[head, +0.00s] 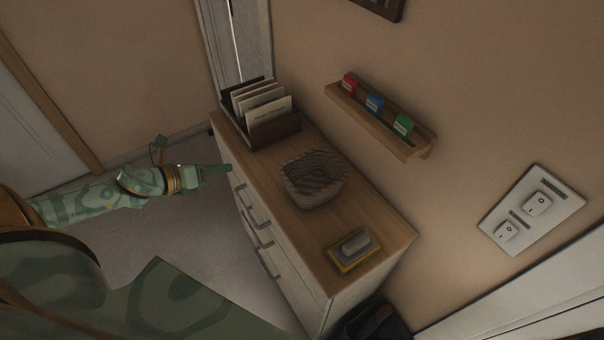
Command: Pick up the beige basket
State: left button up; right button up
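The beige basket (314,179) is a woven, open-topped basket. It stands upright on the wooden top of a dresser, near the middle, and looks empty. My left gripper (215,171) is to the left of the dresser, beside its front edge, and apart from the basket. Its fingers overlap in this view, so I cannot make out a gap between them. Nothing shows in its grasp. My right gripper is out of view.
On the dresser top (375,217), a letter holder (271,134) stands behind the basket and a sponge (355,244) on a yellow tray lies in front. A wall shelf (378,124) with small coloured boxes hangs to the right. Drawer handles (262,240) stick out on the left.

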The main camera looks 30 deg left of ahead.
pick_arm(q)
jog(key=d+r+m+h, duration=0.3)
jog(key=d+r+m, duration=0.1)
jog(key=d+m, duration=0.25)
jog(key=m, duration=0.1)
send_near(291, 160)
jog(key=x, duration=0.5)
jog(key=shift+g, duration=0.3)
jog(key=x, duration=0.5)
jog(key=shift+w, duration=0.15)
grip_shut()
